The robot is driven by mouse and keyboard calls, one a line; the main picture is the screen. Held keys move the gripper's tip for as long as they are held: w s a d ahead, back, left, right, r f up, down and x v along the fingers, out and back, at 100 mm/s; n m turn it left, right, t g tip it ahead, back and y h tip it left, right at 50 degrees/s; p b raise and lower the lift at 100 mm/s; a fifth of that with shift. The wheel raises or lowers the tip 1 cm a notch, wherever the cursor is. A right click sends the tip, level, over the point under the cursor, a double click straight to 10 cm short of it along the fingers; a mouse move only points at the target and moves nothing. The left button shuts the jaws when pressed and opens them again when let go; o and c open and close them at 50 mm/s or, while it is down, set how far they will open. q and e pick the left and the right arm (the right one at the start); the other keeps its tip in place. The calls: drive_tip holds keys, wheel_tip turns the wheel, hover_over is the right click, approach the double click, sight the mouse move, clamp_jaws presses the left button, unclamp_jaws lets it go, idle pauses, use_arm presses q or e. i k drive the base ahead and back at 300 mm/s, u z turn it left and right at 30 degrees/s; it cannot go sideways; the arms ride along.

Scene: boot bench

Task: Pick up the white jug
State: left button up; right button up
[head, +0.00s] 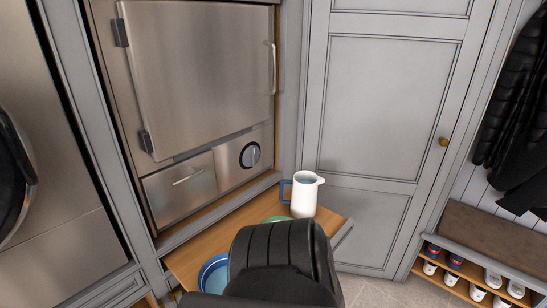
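The white jug (304,196) stands upright near the far right end of a wooden pull-out board (190,262). Its blue handle points left and its spout points right. Its lower part is partly hidden behind a dark, rounded, ribbed part in the foreground, which looks like a piece of my own arm. Neither gripper shows in the head view, so I cannot see where they are relative to the jug.
A blue bowl (210,274) stands on the board at left, partly hidden. A green item (275,219) shows behind the dark part. A steel appliance (200,75) rises behind, a grey door (385,110) at right. A shoe bench (490,235) stands far right; tiled floor (372,292) is clear.

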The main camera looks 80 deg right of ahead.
sight(300, 194)
drive_tip(key=u, duration=0.3)
drive_tip(key=i, duration=0.5)
drive_tip(key=z, duration=1.6)
drive_tip(key=i, duration=0.35)
drive_tip(key=z, duration=1.25)
